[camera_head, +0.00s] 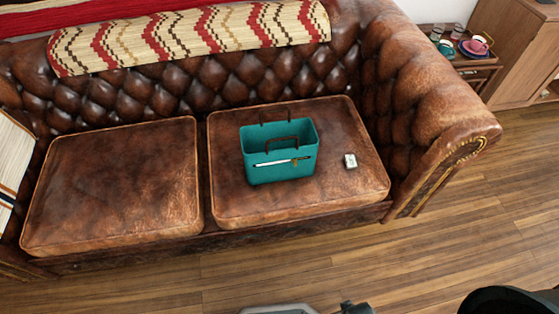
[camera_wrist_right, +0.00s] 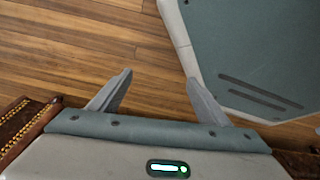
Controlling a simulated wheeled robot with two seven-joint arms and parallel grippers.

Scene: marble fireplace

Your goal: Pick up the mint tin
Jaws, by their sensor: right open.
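A small pale tin with dark markings (camera_head: 350,160), which looks like the mint tin, lies on the right seat cushion (camera_head: 235,207) of a brown leather sofa. It is to the right of a teal handled bag (camera_head: 265,172) and apart from it. My right gripper (camera_wrist_right: 158,78) shows in the right wrist view, its two fingers spread and empty above the wooden floor. The tin is not in that wrist view. Neither gripper can be made out in the head view.
The sofa's right armrest (camera_head: 433,88) rises to the right of the tin. A patterned throw (camera_head: 200,35) covers the backrest. A side table with cups (camera_head: 445,47) stands behind the armrest. The left cushion (camera_head: 115,185) and the floor in front (camera_head: 430,250) are clear.

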